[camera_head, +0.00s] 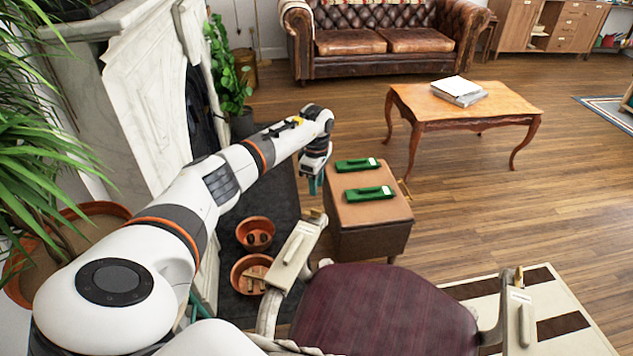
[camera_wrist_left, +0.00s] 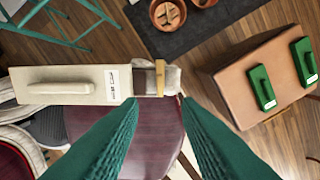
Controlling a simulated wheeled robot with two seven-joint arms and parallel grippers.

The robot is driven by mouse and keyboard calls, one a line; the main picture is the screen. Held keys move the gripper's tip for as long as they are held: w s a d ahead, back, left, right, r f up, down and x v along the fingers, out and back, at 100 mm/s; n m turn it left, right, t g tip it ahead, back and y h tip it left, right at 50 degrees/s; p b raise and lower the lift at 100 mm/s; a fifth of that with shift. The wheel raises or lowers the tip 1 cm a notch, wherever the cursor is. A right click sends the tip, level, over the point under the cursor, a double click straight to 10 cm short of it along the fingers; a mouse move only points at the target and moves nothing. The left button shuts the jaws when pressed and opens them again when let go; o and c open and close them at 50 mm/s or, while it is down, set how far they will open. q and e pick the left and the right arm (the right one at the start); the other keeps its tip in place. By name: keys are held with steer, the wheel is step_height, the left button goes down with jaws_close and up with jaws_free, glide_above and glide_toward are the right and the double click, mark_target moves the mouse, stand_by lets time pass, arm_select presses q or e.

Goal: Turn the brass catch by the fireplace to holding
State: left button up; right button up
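A cream device with a small brass catch (camera_head: 317,214) at its far end lies on the left arm of a chair, on the side by the marble fireplace (camera_head: 140,85). In the left wrist view the upright brass catch (camera_wrist_left: 160,78) stands at the right end of the cream block (camera_wrist_left: 72,84). My left gripper (camera_head: 314,186) points down just beyond that end in the head view. Its two green fingers (camera_wrist_left: 160,110) are spread apart in the left wrist view, with nothing between them. The catch is above the gap between the fingers in that picture. My right gripper is not in view.
A similar cream device (camera_head: 523,320) is on the chair's right arm. Two green-handled devices (camera_head: 368,193) lie on a brown box (camera_head: 370,235). Terracotta pots (camera_head: 253,270) stand on the dark hearth. The maroon chair seat (camera_head: 385,310) is in front; open floor lies right.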

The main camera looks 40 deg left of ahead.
mark_target(316, 210)
arm_select(q)
step_height(316, 210, down, 10)
steer(key=shift+r+b, duration=0.25)
steer(key=shift+b, duration=0.15)
steer(key=shift+c, duration=0.3)
jaws_close()
